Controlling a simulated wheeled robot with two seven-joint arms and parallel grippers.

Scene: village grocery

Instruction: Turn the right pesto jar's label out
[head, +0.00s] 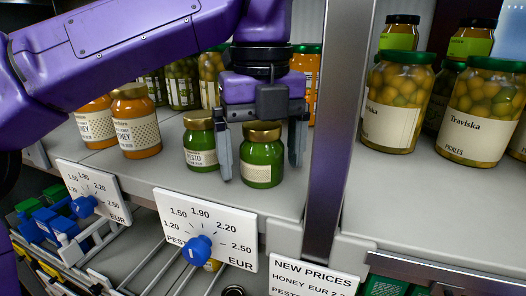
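The right pesto jar (262,153) is green with a gold lid and stands upright on the shelf near its front edge. A pale label (256,173) shows low on its front; I cannot read its print. My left gripper (262,160) comes down from above with one finger on each side of this jar. It is open, with a gap visible between each finger and the glass. The left pesto jar (201,157) stands just left of the gripper, with its PESTO label facing out. My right gripper is not in view.
Honey jars (136,122) stand further left, and more jars stand behind. A metal upright (337,120) is close on the right, with pickle jars (394,100) beyond it. Price dials (207,232) line the front edge. Bare shelf lies in front of the pesto jars.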

